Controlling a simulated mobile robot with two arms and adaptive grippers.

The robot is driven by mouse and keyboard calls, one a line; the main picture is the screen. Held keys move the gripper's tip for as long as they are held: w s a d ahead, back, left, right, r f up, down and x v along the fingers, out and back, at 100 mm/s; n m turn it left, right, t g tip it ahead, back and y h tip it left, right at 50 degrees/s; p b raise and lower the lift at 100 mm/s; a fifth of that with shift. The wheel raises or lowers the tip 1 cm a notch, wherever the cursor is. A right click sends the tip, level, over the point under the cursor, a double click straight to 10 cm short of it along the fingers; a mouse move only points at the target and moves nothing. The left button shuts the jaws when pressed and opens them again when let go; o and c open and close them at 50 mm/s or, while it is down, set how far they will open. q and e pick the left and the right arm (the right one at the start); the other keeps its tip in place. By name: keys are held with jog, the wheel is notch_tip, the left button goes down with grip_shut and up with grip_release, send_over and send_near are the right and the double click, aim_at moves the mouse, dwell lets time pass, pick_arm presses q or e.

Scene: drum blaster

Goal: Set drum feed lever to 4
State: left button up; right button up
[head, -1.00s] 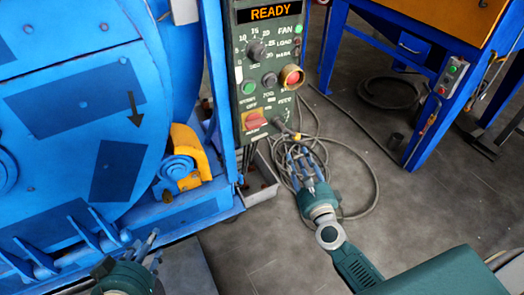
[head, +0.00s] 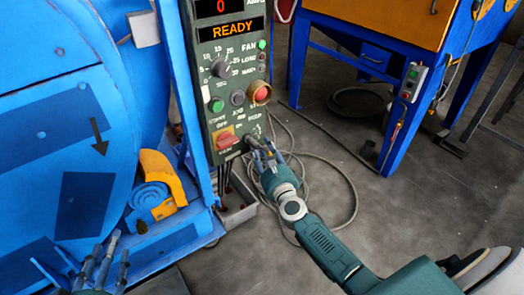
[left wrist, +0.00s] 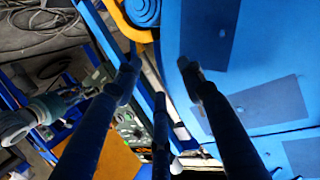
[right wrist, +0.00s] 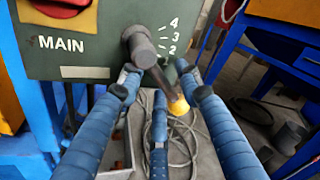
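The drum feed lever (right wrist: 147,52) is a dark grey arm with a yellow tip (right wrist: 179,106), at the panel's lower right corner in the right wrist view. It slants down and right, its tip below the visible marks 4, 3 and 2 of its scale (right wrist: 171,37). My right gripper (right wrist: 160,88) is open, its fingers spread around the lever, the tip showing between them; I cannot tell whether they touch it. In the head view this gripper (head: 260,150) is at the panel's bottom right and largely hides the lever. My left gripper (head: 102,250) is open and empty; it also shows in the left wrist view (left wrist: 160,72).
The green control panel (head: 226,95) reads READY and carries knobs, buttons and a red main switch (head: 229,141). The blue drum machine (head: 60,130) stands at left. A cable (head: 350,190) loops on the floor. A blue-legged frame (head: 390,130) stands at right.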

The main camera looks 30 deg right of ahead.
jog(key=shift+c, duration=0.3)
grip_shut()
